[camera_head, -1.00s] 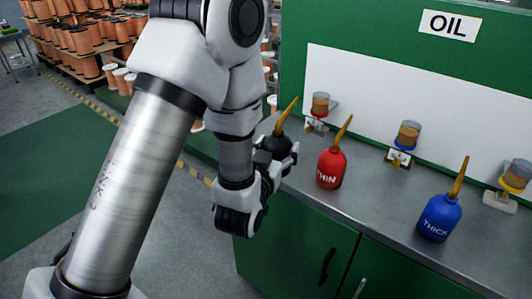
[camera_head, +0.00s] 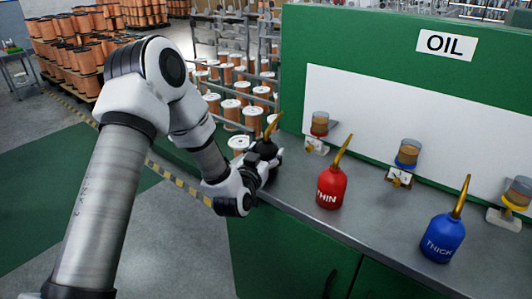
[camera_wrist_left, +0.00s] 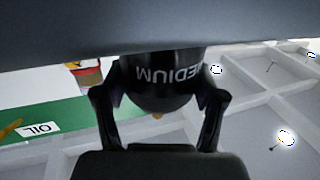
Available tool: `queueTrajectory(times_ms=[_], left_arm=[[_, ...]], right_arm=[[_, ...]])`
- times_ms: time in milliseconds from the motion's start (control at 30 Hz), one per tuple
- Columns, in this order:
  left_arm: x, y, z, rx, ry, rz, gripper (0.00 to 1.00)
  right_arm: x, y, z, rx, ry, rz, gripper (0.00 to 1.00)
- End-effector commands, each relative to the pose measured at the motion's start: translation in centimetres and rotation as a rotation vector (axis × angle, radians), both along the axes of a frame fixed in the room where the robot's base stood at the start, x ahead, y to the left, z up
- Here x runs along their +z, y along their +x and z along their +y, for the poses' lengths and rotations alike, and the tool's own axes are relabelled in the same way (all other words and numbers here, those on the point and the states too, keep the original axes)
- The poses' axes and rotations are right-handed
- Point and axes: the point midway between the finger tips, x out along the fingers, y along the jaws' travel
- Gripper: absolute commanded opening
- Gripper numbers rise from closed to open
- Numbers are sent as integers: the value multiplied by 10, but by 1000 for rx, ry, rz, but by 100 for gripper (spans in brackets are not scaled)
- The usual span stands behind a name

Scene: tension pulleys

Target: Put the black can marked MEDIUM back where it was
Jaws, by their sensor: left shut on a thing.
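The black can marked MEDIUM (camera_head: 264,149), with a yellow-brown spout, is at the left end of the grey counter in the head view. My left gripper (camera_head: 268,163) is shut on its body from the near left side. In the left wrist view the can (camera_wrist_left: 165,85) sits between both fingers, and its white lettering appears upside down. The can looks upright. I cannot tell whether its base touches the counter, as the gripper hides it. My right gripper is not in view.
A red THIN can (camera_head: 331,186) stands close to the right of the black can. A blue THICK can (camera_head: 442,238) stands farther right. Several small oil cups, one of them (camera_head: 407,153), are mounted along the white back panel below the OIL sign (camera_head: 446,43). The counter (camera_head: 380,215) is clear between cans.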

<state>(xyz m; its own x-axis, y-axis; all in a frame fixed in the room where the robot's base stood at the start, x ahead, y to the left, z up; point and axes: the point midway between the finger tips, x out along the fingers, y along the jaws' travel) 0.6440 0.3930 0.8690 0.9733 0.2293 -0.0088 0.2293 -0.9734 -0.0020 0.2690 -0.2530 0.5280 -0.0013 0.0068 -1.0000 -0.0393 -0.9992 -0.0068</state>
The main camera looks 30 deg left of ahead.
Motion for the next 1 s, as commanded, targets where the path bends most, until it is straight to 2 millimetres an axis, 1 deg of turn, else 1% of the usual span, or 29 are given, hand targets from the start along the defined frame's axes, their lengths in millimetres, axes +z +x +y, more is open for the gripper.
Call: queueTrajectory(times_ms=[133,167,200,233,500,600,667,767,1000], left_arm=[[-3,0,0,0,0,-2,16],[-3,0,0,0,0,0,77],[-2,0,0,0,0,0,91],[-2,0,0,0,0,0,95],[-2,0,0,0,0,0,95],[3,0,0,0,0,0,95],[0,-6,-2,0,-2,3,95],[0,-24,-6,0,-3,3,95],[-1,-85,-20,0,-3,4,95]], right_arm=[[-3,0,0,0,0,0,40],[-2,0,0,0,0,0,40],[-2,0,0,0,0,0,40],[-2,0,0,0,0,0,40],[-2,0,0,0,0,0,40],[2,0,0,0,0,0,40],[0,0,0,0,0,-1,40],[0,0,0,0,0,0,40],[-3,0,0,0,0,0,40]])
